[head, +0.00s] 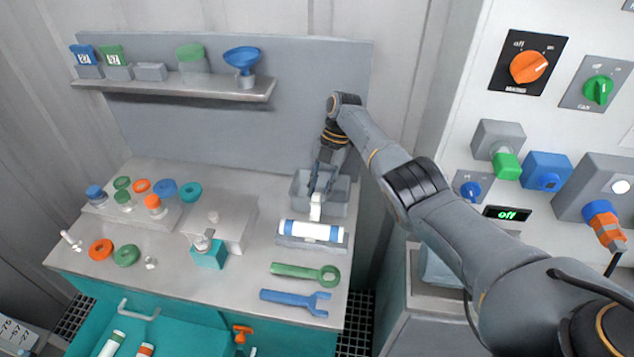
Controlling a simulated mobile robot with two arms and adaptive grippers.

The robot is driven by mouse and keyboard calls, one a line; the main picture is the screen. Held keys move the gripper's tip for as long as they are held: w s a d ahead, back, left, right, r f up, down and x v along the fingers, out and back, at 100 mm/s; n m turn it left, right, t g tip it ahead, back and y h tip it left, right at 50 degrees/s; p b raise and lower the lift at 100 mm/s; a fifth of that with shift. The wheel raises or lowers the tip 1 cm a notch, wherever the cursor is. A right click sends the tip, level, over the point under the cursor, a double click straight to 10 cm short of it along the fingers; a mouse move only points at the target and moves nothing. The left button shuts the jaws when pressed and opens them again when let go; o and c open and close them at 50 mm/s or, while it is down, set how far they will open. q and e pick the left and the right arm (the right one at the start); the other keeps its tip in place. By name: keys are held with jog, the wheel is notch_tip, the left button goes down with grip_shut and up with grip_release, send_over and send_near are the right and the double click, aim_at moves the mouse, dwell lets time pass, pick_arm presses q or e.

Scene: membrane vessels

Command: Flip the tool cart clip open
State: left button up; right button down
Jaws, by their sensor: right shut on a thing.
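The tool cart has a grey top (205,275) and a teal body with an open drawer (180,340) at the lower left. I cannot tell for sure which part is its clip; a small orange piece (242,331) stands by the drawer's right side. My right gripper (317,193) is over a grey bin (338,204) at the back right of the top. It is shut on a small white piece (316,209), just behind a white and blue cylinder (311,232). My gripper hides part of the bin. My left gripper is out of view.
A green wrench (300,271) and a blue wrench (292,299) lie at the front right. Rings and jars stand at the left, near a teal block (208,256). A shelf (180,88) hangs behind. A control panel (540,120) stands at the right.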

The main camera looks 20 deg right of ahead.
jog(key=shift+a+f, duration=0.1)
jog(key=shift+f, duration=0.1)
jog(key=c, duration=1.3)
grip_release()
jog(key=shift+o, duration=0.7)
jog(key=shift+w, duration=0.15)
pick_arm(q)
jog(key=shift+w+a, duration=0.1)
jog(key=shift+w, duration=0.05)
pick_arm(e)
notch_tip(320, 180, up, 10)
